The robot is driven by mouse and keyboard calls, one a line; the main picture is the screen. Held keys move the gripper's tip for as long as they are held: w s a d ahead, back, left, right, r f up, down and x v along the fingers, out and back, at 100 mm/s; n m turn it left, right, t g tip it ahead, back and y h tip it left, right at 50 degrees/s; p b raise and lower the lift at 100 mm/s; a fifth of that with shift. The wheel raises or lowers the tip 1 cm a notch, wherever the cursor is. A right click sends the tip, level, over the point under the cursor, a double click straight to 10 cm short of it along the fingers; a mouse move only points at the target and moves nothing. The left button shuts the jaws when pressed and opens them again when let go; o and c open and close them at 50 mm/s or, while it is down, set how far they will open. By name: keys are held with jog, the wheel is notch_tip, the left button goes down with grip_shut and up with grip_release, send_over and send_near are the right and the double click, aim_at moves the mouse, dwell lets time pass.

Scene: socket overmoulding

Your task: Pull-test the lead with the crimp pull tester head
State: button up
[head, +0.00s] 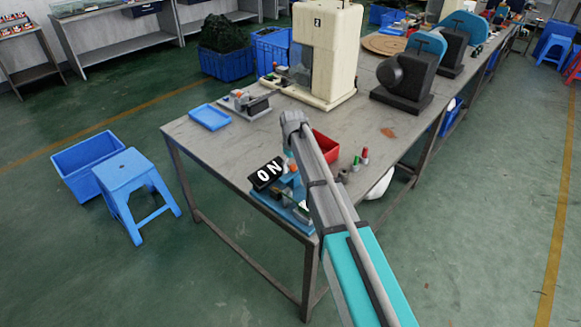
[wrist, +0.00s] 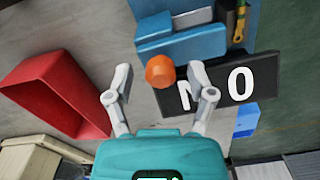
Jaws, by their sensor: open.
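The crimp pull tester appears as a blue device (wrist: 182,40) at the top of the wrist view. It also stands at the table's near corner in the head view (head: 299,214), partly hidden by my arm. A round orange knob (wrist: 160,71) shows in front of its blue body. My gripper (wrist: 159,73) is open. Its two fingers lie to either side of the knob in the picture, with visible gaps; I cannot tell the depth between them. A yellow-olive part (wrist: 240,22) lies at the tester's right end. I cannot make out the lead clearly.
A black sign with white letters (wrist: 262,78) stands close beside the right finger; it also shows in the head view (head: 267,174). A red bin (wrist: 55,95) is left of my gripper. A cream machine (head: 328,50) and blue tray (head: 210,117) stand farther back on the table.

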grip_shut()
jog(key=shift+s+d, duration=0.1)
dwell(0.3)
